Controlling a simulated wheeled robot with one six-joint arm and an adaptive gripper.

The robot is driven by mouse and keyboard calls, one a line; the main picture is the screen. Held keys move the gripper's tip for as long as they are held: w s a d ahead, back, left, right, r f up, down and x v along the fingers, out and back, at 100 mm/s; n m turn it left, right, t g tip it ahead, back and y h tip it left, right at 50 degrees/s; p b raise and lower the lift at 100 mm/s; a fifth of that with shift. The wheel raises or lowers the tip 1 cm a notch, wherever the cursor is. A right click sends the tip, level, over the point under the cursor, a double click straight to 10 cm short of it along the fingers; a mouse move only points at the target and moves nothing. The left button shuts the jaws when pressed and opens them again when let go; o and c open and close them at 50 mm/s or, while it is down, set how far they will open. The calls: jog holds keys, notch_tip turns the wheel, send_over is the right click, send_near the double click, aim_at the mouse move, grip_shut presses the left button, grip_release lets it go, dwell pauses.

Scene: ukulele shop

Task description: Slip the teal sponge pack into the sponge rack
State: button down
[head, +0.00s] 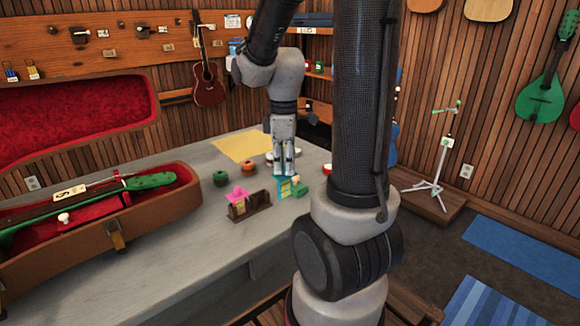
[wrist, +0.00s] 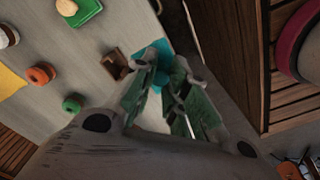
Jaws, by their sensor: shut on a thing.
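The teal sponge pack (head: 283,187) is between the fingertips of my gripper (head: 283,172), which points down over the worktop. In the wrist view the teal pack (wrist: 153,55) shows beyond the green-padded fingers (wrist: 166,88), which partly cover it. The dark brown sponge rack (head: 250,208) stands on the worktop to the left of the pack in the head view, with a pink pack (head: 238,194) at its left part. The teal pack is apart from the rack there. A brown wooden part, likely the rack (wrist: 115,64), shows beside the pack in the wrist view.
Green (head: 220,178), brown-orange (head: 248,167) and white-topped (head: 268,157) round items stand behind. A yellow sheet (head: 240,146) lies farther back. An open red-lined instrument case (head: 150,215) fills the left.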

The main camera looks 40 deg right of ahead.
jog(key=shift+w, duration=6.45)
notch_tip(320, 180, down, 9)
jog(key=shift+a, duration=0.2)
jog(key=c, duration=1.3)
grip_release()
jog(key=shift+c, duration=0.2)
